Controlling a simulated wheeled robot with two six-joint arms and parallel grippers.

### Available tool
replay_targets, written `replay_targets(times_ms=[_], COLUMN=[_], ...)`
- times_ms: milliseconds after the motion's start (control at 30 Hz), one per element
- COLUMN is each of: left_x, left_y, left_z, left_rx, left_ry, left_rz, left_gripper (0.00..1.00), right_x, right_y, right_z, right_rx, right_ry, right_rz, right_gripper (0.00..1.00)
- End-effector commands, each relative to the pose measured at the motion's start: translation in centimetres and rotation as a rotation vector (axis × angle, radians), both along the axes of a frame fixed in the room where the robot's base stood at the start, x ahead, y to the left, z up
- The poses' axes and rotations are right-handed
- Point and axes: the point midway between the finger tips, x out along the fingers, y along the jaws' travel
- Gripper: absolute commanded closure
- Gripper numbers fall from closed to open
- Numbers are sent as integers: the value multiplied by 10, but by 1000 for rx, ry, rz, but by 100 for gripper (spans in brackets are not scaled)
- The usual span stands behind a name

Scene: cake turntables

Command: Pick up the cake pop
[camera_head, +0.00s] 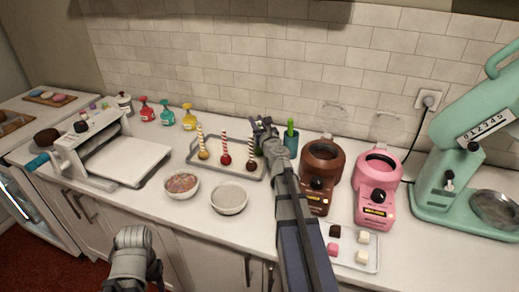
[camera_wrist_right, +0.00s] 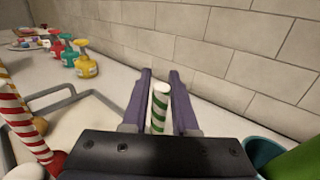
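Three cake pops with striped sticks stand on a grey-rimmed tray (camera_head: 190,160): a yellow one (camera_head: 203,154), a red one (camera_head: 226,158) and a dark brown one (camera_head: 251,166). My right gripper (camera_head: 264,122) is above the tray's right end, by the brown pop. In the right wrist view, a green-and-white striped stick (camera_wrist_right: 159,108) stands between the gripper's purple fingers (camera_wrist_right: 160,75), with narrow gaps beside it. Its lower end is hidden by the gripper body. The yellow-striped (camera_wrist_right: 12,105) and red-striped sticks show at left. My left gripper's fingers are not visible.
Two bowls (camera_head: 182,185) (camera_head: 229,198) stand in front of the tray. A green-blue cup (camera_head: 291,143), a brown melting pot (camera_head: 322,160) and a pink one (camera_head: 376,175) are right of the gripper. Coloured bottles (camera_head: 189,118) stand by the tiled wall.

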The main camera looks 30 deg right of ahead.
Motion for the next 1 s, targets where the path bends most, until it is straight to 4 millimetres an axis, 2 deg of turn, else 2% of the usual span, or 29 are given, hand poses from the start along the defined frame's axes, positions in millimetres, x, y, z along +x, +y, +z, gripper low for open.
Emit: replay_targets(times_ms=[33, 200, 233, 1000], left_x=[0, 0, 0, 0], left_y=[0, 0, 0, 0], left_z=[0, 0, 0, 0], left_rx=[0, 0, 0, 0], left_ry=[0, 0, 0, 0], left_rz=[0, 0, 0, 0], left_gripper=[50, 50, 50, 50], right_x=[0, 0, 0, 0], right_y=[0, 0, 0, 0], right_z=[0, 0, 0, 0], right_rx=[0, 0, 0, 0], right_ry=[0, 0, 0, 0], right_rz=[0, 0, 0, 0], right_gripper=[80, 99, 100, 100])
